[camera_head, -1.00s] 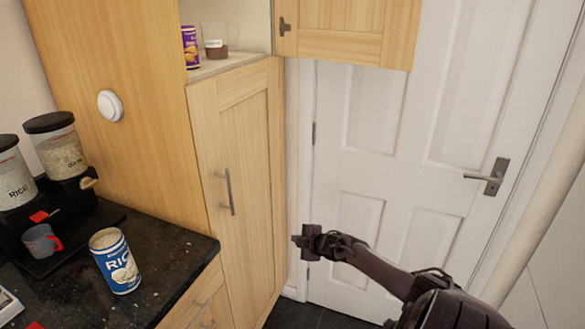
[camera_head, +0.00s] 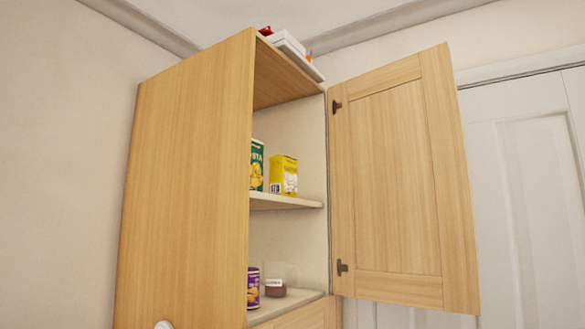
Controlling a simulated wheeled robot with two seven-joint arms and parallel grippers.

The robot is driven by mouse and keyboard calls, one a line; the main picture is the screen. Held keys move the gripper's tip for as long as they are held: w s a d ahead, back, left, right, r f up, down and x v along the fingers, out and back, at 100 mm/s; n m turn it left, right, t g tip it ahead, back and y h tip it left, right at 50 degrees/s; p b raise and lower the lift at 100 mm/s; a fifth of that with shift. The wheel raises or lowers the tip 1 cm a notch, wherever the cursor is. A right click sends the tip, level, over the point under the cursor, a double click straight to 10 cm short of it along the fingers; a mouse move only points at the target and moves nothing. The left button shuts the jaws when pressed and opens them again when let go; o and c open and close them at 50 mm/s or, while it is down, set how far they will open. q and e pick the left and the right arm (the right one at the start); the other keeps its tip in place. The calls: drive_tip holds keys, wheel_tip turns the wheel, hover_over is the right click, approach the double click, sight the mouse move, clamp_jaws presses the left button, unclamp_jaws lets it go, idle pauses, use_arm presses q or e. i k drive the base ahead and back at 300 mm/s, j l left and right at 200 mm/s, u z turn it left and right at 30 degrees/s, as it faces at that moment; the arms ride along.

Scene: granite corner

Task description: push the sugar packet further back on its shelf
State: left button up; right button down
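A yellow packet (camera_head: 284,175) stands upright on the upper inner shelf (camera_head: 288,203) of the open wall cupboard. Its label is too small to read, so I cannot confirm that it is the sugar packet. It stands near the shelf's front, to the right of a green pasta packet (camera_head: 257,165) that is partly hidden by the cupboard's side. Neither of my grippers is in view now.
The cupboard door (camera_head: 398,185) stands open to the right. A purple can (camera_head: 253,288) and a clear container with brown contents (camera_head: 276,283) stand on the lower shelf (camera_head: 290,303). A wooden side panel (camera_head: 188,185) bounds the cupboard at left.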

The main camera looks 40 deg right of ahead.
sight(283, 181)
drive_tip(key=u, duration=0.5)
drive_tip(key=l+u, duration=0.45)
drive_tip(key=k+l+u, duration=0.15)
drive_tip(key=u, duration=0.25)
drive_tip(key=k+l+u, duration=0.15)
drive_tip(key=l+u, duration=0.3)
drive_tip(key=k+l+u, duration=0.2)
drive_tip(key=k+l, duration=0.65)
drive_tip(key=l, duration=0.1)
